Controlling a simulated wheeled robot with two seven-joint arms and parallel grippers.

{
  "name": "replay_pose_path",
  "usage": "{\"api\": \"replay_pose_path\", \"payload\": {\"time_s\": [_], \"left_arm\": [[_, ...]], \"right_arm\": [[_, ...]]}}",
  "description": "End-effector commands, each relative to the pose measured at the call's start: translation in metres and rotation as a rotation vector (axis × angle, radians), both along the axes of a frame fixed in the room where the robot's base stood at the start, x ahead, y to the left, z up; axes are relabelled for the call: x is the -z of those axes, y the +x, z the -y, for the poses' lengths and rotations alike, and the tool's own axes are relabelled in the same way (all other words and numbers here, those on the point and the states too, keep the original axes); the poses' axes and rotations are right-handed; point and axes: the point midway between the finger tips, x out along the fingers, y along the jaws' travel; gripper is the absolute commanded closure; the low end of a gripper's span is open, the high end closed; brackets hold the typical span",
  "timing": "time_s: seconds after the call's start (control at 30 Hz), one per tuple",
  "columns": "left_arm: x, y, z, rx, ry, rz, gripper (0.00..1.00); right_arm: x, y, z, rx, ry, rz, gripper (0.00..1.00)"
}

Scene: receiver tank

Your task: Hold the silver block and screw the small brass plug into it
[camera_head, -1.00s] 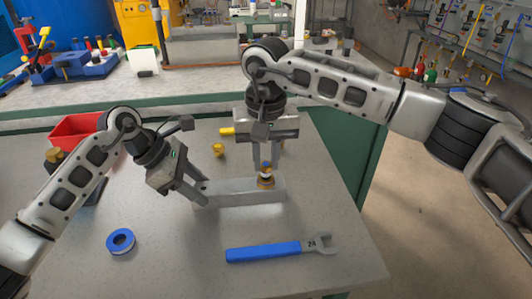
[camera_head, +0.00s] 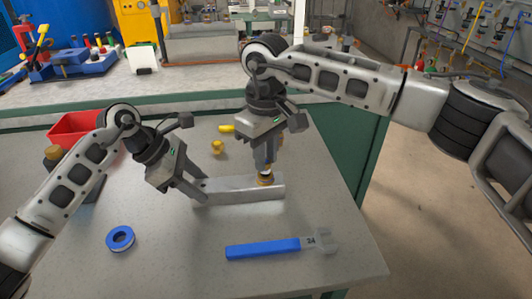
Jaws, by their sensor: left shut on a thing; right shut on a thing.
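The silver block (camera_head: 235,189) lies lengthwise on the grey table. My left gripper (camera_head: 203,192) is shut on its left end. The small brass plug (camera_head: 265,181) stands upright at the top of the block near its right end. My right gripper (camera_head: 265,168) points down from above and is shut on the plug, its fingers covering the upper part. How deep the plug sits in the block cannot be seen.
A blue-handled wrench (camera_head: 275,248) lies in front of the block. A blue tape ring (camera_head: 120,239) lies at front left. A small brass fitting (camera_head: 217,147) and a yellow piece (camera_head: 227,129) lie behind. A red bin (camera_head: 75,129) stands at back left.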

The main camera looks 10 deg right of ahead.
Motion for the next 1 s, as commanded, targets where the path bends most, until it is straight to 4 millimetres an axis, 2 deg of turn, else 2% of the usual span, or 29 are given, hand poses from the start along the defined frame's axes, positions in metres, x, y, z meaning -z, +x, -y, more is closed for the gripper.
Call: {"api": "replay_pose_path", "payload": {"time_s": [0.83,0.93,1.0], "left_arm": [[0.0000,0.0003,-0.0007,-0.001,0.002,0.000,0.99],[-0.0001,0.0003,-0.0008,-0.001,0.002,0.000,0.99],[-0.0001,0.0002,-0.0007,-0.001,0.002,0.000,0.99]], "right_arm": [[0.0088,0.0000,-0.0001,0.015,0.000,0.000,1.00],[0.0091,-0.0002,-0.0004,0.183,0.000,0.000,1.00],[0.0095,-0.0003,-0.0009,0.387,0.000,0.000,1.00]]}}
